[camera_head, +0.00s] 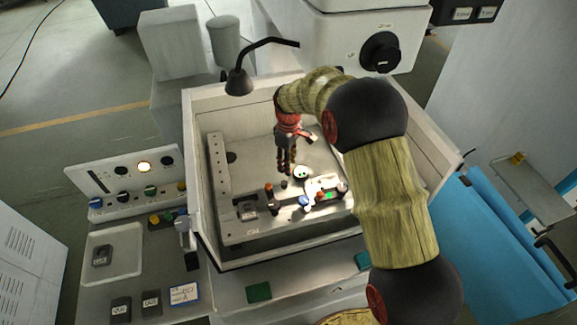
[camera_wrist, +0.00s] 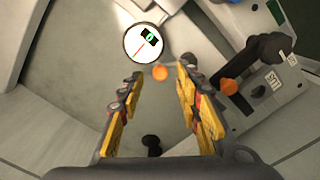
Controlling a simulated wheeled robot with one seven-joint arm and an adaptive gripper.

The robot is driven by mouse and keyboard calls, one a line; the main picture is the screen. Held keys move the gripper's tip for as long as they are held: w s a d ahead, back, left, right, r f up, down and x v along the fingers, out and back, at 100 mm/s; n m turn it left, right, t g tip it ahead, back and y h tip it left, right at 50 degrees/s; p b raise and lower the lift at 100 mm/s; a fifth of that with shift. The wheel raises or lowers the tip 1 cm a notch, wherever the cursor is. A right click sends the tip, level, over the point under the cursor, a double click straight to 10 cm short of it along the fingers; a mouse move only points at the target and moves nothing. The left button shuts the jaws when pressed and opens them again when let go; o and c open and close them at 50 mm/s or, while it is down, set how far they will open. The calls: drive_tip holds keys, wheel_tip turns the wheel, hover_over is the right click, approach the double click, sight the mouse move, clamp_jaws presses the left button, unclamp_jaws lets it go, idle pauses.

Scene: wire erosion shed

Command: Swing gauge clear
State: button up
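The gauge (camera_head: 301,172) is a small round dial with a white face and a green patch, standing on the metal table inside the machine tub. In the wrist view the dial (camera_wrist: 140,52) faces me, with a red needle and a dark green-marked label, just beyond my fingertips. My gripper (camera_head: 286,171) points down beside the dial, to its left in the head view. In the wrist view my gripper (camera_wrist: 160,78) is open, with yellow-padded fingers apart. An orange knob (camera_wrist: 160,73) shows between the fingertips; I cannot tell whether anything touches it. The gauge's mount is partly hidden.
A black clamp with an orange knob (camera_wrist: 229,86) lies right of my fingers. Several small fixtures stand along the front of the metal table (camera_head: 240,150). Tub walls (camera_head: 196,160) surround it. A black lamp (camera_head: 239,82) hangs at the back left.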

drive_tip(key=shift+f, duration=0.95)
drive_tip(key=shift+c, duration=1.2)
clamp_jaws()
